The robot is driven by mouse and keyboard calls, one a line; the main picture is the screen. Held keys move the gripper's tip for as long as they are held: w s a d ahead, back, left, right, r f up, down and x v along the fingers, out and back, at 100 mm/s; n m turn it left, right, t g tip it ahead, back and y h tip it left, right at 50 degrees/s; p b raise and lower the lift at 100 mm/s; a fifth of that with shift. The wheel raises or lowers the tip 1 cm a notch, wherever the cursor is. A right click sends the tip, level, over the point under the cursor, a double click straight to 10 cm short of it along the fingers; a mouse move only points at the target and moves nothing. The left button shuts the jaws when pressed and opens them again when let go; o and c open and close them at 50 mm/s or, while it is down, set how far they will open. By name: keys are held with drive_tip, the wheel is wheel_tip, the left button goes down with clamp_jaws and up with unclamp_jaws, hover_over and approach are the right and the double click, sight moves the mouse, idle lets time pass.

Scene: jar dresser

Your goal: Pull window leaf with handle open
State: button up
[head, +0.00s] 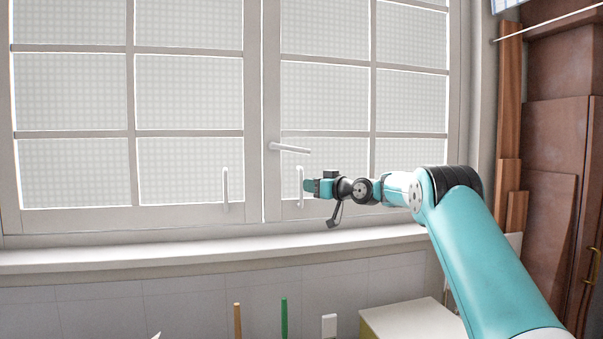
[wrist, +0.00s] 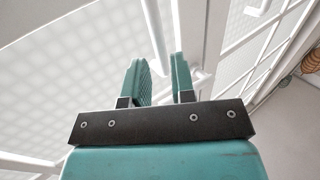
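The window has two leaves. The right leaf (head: 325,208) carries a white lever handle (head: 288,148), pointing right and slightly down, and an upright white bar handle (head: 300,187) below it. The right leaf appears shut in its frame. My gripper (head: 312,187) is level with this bar handle, just right of it in the head view. In the wrist view my gripper (wrist: 160,80) has its two teal fingers apart. A white bar (wrist: 155,35) runs down into the gap between them; contact cannot be told.
The left leaf (head: 130,215) has its own upright bar handle (head: 226,190). A white sill (head: 200,252) runs below the window. A brown wooden cabinet (head: 555,130) stands at the right. A pale-topped cabinet (head: 405,318) is low, beneath my arm.

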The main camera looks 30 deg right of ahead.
sight(301, 184)
drive_tip(key=shift+p+x, duration=1.15)
drive_tip(key=shift+x, duration=1.2)
clamp_jaws()
